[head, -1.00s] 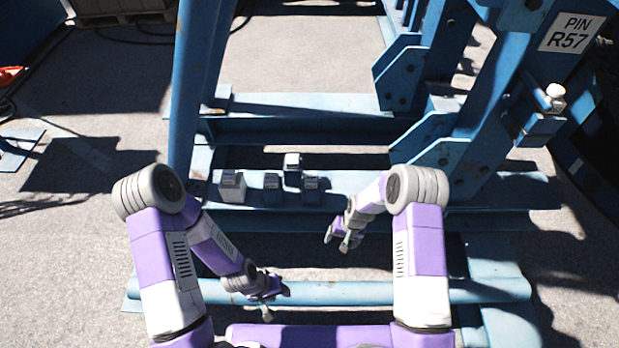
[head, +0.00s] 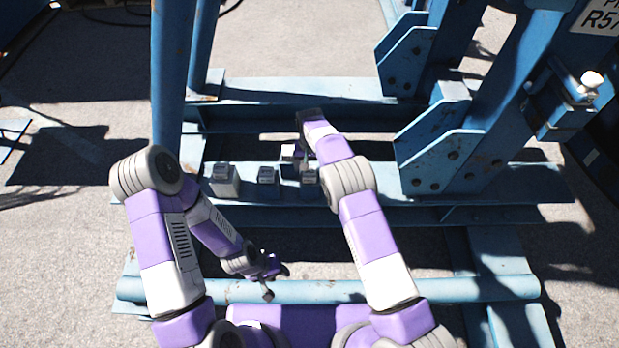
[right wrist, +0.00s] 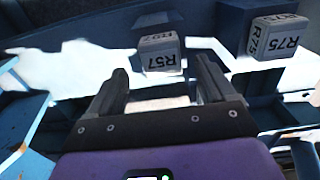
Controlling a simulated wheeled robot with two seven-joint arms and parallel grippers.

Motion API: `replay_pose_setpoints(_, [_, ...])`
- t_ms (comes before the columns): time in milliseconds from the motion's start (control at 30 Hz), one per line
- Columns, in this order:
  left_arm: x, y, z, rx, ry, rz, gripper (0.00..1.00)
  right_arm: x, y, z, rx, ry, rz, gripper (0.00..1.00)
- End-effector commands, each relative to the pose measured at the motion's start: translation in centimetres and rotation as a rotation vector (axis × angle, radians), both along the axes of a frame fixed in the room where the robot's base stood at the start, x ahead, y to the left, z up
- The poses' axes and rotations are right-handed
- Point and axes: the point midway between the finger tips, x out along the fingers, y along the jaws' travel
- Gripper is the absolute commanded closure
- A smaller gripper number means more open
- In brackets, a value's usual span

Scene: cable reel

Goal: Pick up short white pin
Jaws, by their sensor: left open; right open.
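Several small grey-white blocks stand in a group on the blue beam; I cannot tell which is the short white pin. A taller white one (head: 225,182) is at the left, with smaller ones in the middle (head: 268,178) and at the right (head: 309,177). My right gripper (head: 305,168) points down among them, partly hidden by my arm. In the right wrist view its open, empty jaws (right wrist: 162,80) face a block marked R57 (right wrist: 160,55). A block marked R75 (right wrist: 275,38) is to the right. My left gripper (head: 270,285) is open and empty over the near blue pipe.
Blue steel uprights (head: 173,70) and a braced frame (head: 480,130) flank the beam (head: 360,185). A white-knobbed fitting (head: 590,80) is on the right upright, near a sign (head: 598,15). A blue pipe (head: 400,289) crosses in front. Bare ground is at left.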

Motion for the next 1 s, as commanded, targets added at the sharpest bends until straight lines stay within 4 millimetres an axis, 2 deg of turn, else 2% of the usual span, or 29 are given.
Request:
replay_pose_setpoints(200, [0.0,0.0,-1.8,0.000,0.000,0.000,0.57,-0.2,0.2,-3.5,-0.001,0.002,0.000,0.17])
replay_pose_setpoints(300, [0.0,0.0,-2.1,0.000,0.000,0.000,0.57,-0.2,0.2,-4.6,-0.001,0.001,0.001,0.17])
replay_pose_setpoints(533, [0.0,0.0,-2.0,0.000,0.000,0.000,0.57,-0.1,0.2,-4.6,0.001,-0.001,0.001,0.17])
replay_pose_setpoints(1000, [0.0,0.0,-2.0,0.000,0.000,0.000,0.57,-0.1,0.2,-4.7,0.001,0.000,0.000,0.88])
